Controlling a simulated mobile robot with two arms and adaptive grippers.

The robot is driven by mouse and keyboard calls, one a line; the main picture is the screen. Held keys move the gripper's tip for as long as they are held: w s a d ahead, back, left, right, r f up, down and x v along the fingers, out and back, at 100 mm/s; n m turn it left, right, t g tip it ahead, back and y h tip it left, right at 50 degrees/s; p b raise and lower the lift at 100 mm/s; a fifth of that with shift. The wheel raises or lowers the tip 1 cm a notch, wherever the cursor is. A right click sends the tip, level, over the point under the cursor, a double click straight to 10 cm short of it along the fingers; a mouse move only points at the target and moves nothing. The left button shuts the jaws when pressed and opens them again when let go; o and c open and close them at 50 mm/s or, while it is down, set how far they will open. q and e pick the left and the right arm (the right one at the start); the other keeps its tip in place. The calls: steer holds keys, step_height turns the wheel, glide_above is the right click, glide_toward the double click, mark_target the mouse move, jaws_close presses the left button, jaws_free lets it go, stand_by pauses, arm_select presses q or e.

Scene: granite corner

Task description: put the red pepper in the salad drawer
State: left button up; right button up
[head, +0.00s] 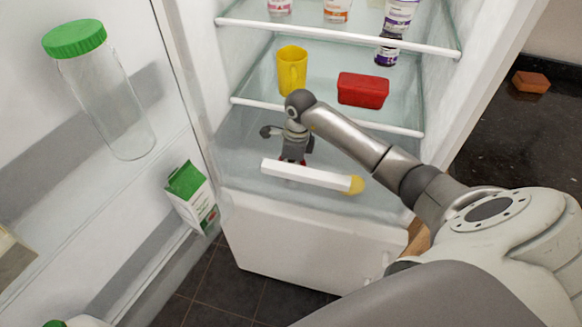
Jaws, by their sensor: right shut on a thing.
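My right gripper (292,157) points down in the lower part of the fridge, just behind the white front bar of the clear salad drawer (315,178). It is shut on the red pepper (284,159). Only small red bits of the pepper show around the fingers; the bar and the gripper hide the rest. I cannot tell whether the pepper touches the drawer's floor. My left gripper is not in view.
A yellow mug (292,72) and a red container (362,91) stand on the shelf above. A yellow item (355,185) shows at the bar's right end. The open fridge door at left holds a green-lidded jar (105,100) and a carton (192,197).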

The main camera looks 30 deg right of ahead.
steer(key=shift+s+a, duration=0.1)
steer(key=shift+a, duration=0.1)
steer(key=shift+f, duration=0.1)
steer(key=o, duration=1.1)
steer(key=shift+o, duration=0.2)
steer(key=shift+r, duration=0.2)
steer(key=shift+d+r, duration=0.1)
steer(key=shift+r, duration=0.2)
steer(key=r, duration=0.4)
steer(key=r+b, duration=0.1)
steer(key=r, duration=0.2)
steer(key=shift+s+d, duration=0.25)
steer(key=shift+d, duration=0.05)
